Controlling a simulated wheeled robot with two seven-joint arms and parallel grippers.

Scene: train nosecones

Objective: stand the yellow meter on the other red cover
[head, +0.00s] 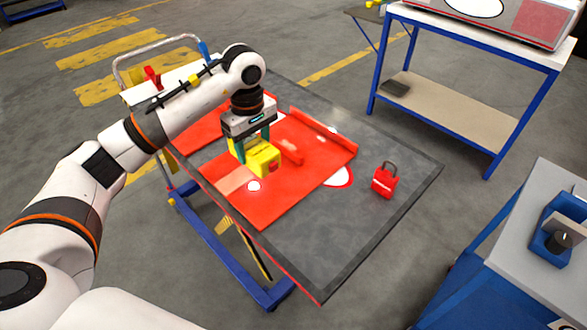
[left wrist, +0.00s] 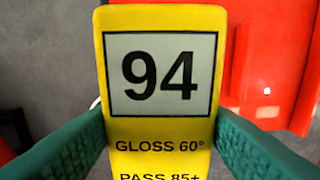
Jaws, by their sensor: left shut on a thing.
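The yellow meter (head: 262,162) is between the fingers of my left gripper (head: 252,141), over the left part of the nearer red cover (head: 275,200). I cannot tell whether it touches the cover. In the left wrist view the meter (left wrist: 160,125) shows a display reading 94, with "GLOSS 60°" and "PASS 85+" below. Green fingers press on both its sides. Another red cover (head: 200,132) lies farther left on the table, partly hidden by my left arm. My right gripper is not in view.
The dark table (head: 330,235) has bare room at its front right. A red padlock-shaped object (head: 384,180) stands there. A blue-framed bench (head: 460,105) is behind, and a blue cabinet (head: 500,260) with a small device is at right.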

